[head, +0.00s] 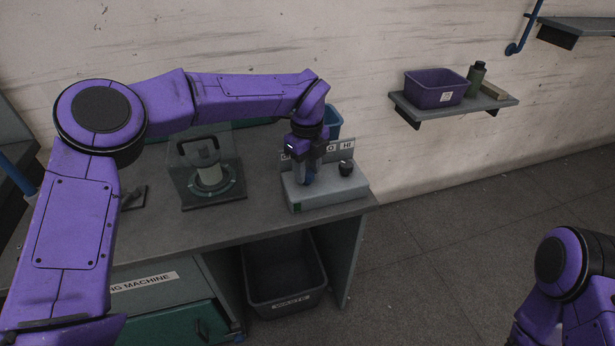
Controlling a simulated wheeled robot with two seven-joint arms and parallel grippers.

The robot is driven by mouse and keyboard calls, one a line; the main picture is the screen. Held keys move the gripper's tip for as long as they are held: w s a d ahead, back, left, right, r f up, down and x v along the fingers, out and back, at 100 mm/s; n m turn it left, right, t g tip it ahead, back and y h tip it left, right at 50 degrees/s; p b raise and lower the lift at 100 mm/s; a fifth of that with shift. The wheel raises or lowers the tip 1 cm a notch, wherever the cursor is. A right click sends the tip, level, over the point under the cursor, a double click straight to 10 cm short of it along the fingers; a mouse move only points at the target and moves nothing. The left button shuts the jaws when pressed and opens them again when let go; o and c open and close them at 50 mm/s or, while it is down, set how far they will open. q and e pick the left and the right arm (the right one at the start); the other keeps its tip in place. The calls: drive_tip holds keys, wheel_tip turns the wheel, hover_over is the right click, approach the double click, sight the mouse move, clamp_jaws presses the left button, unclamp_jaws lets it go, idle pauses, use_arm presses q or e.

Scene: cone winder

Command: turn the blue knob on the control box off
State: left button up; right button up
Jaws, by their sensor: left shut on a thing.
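The control box (335,192) is a light grey box on the right end of the bench, with a label panel standing along its back. My left gripper (307,178) reaches down over its left part and is shut on the blue knob (308,180), of which only a little blue shows between the fingers. The knob's pointer direction is hidden. A black knob (346,168) stands on the right part of the box, clear of the gripper. My right arm shows at the lower right, but its gripper is outside the view.
A clear guard (182,188) with a black handle stands over a pale spool left of the box. A grey waste bin (285,301) sits under the bench (240,225). A wall shelf (410,110) holds a purple bin (437,90).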

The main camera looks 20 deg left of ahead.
use_arm(q)
drive_tip(key=shift+w+a+f+n+b, duration=0.1)
drive_tip(key=shift+n+b, duration=0.75)
drive_tip(key=shift+n, duration=0.1)
drive_tip(key=shift+a+f+n+b, duration=0.1)
drive_tip(key=shift+n+b, duration=0.75)
drive_tip(key=shift+n, duration=0.1)
drive_tip(key=o, duration=1.1)
drive_tip(key=shift+c, duration=0.2)
drive_tip(key=shift+a, duration=0.15)
drive_tip(key=shift+d+r, duration=0.25)
drive_tip(key=shift+r, duration=0.2)
wheel_tip(320, 180, up, 10)
drive_tip(key=shift+a+f, duration=0.15)
